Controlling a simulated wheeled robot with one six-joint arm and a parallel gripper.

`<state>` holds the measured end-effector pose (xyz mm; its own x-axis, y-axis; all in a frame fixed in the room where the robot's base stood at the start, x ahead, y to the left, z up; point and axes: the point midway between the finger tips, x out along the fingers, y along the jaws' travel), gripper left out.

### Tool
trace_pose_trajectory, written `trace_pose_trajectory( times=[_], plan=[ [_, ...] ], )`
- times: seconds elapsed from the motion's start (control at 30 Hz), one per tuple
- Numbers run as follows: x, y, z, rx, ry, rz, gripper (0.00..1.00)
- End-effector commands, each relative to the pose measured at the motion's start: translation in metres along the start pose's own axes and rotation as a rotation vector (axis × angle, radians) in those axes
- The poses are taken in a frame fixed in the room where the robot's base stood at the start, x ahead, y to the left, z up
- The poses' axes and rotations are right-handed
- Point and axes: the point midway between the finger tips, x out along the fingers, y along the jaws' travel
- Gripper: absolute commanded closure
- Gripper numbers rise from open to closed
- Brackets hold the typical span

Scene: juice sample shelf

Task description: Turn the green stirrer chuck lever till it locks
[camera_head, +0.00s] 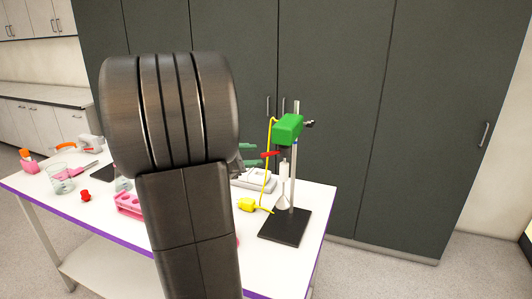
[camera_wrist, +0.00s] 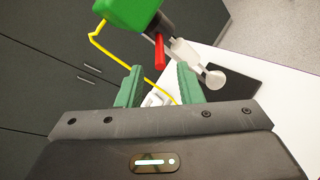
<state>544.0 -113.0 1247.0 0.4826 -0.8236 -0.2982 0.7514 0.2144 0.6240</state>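The green stirrer (camera_head: 288,128) is clamped high on an upright metal rod over a black base plate. A red lever (camera_head: 271,155) sticks out from the dark chuck below it, toward my gripper. In the wrist view, the red lever (camera_wrist: 159,50) hangs just beyond the fingertips, near the middle of the gap, and appears apart from both. The green stirrer body (camera_wrist: 128,12) is cut off by the top edge. My gripper (camera_wrist: 158,82) has green fingers, spread open with nothing held between them. In the head view my arm hides most of my gripper (camera_head: 247,156).
A yellow cable (camera_head: 268,180) runs from the stirrer to a yellow plug on the table (camera_head: 316,205). A pale vessel (camera_head: 283,192) stands below the stirrer, above the black base (camera_head: 285,226). A pink rack (camera_head: 129,204) and glassware stand left. Dark cabinets (camera_head: 330,80) are behind.

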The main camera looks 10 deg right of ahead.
Motion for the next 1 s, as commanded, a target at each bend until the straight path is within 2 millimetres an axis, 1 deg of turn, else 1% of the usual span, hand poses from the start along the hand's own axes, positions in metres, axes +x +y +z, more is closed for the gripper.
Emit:
trace_pose_trajectory(
  times=[0.03, 0.1, 0.2, 0.33, 0.5, 0.77, 0.8, 0.87, 0.93, 0.97, 1.0],
  plan=[
    [0.009, 0.000, 0.002, 0.000, -0.003, -0.005, 0.67],
    [0.021, 0.000, 0.002, 0.000, -0.003, -0.004, 0.67],
    [0.035, 0.000, 0.002, 0.001, -0.001, -0.004, 0.67],
    [0.049, 0.000, 0.001, 0.000, -0.001, -0.002, 0.67],
    [0.058, 0.000, 0.000, 0.001, 0.000, -0.001, 0.67],
    [0.059, 0.000, 0.000, 0.001, 0.001, 0.000, 0.67],
    [0.059, 0.000, 0.000, 0.001, 0.000, 0.000, 0.71],
    [0.059, 0.000, 0.000, 0.001, 0.000, 0.000, 0.83],
    [0.059, 0.000, 0.000, 0.001, 0.000, 0.000, 0.96],
    [0.059, 0.000, 0.000, 0.001, 0.000, 0.000, 1.00],
    [0.059, 0.000, 0.000, 0.001, 0.000, 0.000, 1.00]
  ],
)
